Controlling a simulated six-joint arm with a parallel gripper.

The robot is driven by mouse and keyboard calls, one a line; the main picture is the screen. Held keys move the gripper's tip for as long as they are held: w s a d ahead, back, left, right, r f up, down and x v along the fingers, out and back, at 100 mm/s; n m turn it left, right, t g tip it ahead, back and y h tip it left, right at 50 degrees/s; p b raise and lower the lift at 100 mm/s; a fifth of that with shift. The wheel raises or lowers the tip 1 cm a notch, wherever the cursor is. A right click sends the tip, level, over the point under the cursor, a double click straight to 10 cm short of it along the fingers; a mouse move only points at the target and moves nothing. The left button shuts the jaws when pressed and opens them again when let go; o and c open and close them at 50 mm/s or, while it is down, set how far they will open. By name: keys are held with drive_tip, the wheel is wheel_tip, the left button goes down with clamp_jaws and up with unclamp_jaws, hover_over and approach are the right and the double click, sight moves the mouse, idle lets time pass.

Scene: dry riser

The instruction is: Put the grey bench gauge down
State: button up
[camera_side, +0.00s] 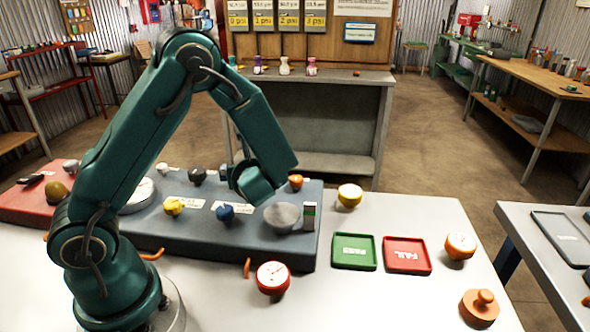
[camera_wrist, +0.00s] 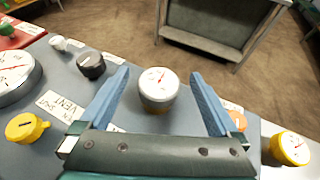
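The grey bench gauge (camera_wrist: 158,92) has a white dial with a red needle and a silver-grey body. In the wrist view it stands between my gripper's two blue fingers, with a visible gap on each side. My gripper (camera_wrist: 160,76) is open around it and does not appear to touch it. The gauge seems to be at the blue-grey panel (camera_wrist: 65,78); its contact underneath is hard to see. In the side view my gripper (camera_side: 252,186) is low over the back of the panel (camera_side: 180,238), and my arm hides the gauge.
Several knobs sit on the panel: black (camera_side: 197,175), yellow (camera_side: 173,206), blue (camera_side: 226,213) and orange (camera_side: 296,181). A yellow gauge (camera_side: 350,195), green tray (camera_side: 335,252) and red tray (camera_side: 387,256) stand right, with clear bench between.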

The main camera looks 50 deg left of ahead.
drive_tip(key=shift+r, duration=0.55)
drive_tip(key=v, duration=1.2)
drive_tip(key=s+d+f+n+g+h, duration=0.2)
drive_tip(key=s+n+g+h, duration=0.3)
drive_tip(key=s+n, duration=0.55)
drive_tip(key=d+r+n+t+h, duration=0.2)
drive_tip(key=d+n+h, duration=0.1)
drive_tip(key=n, duration=0.3)
drive_tip(key=w+d+r+n+t+h, duration=0.1)
drive_tip(key=d+n+t+h, duration=0.2)
drive_tip(key=n, duration=0.3)
drive_tip(key=shift+w+d+r+h, duration=0.25)
drive_tip(key=shift+d+r+h, duration=0.15)
drive_tip(key=shift+d+h, duration=0.35)
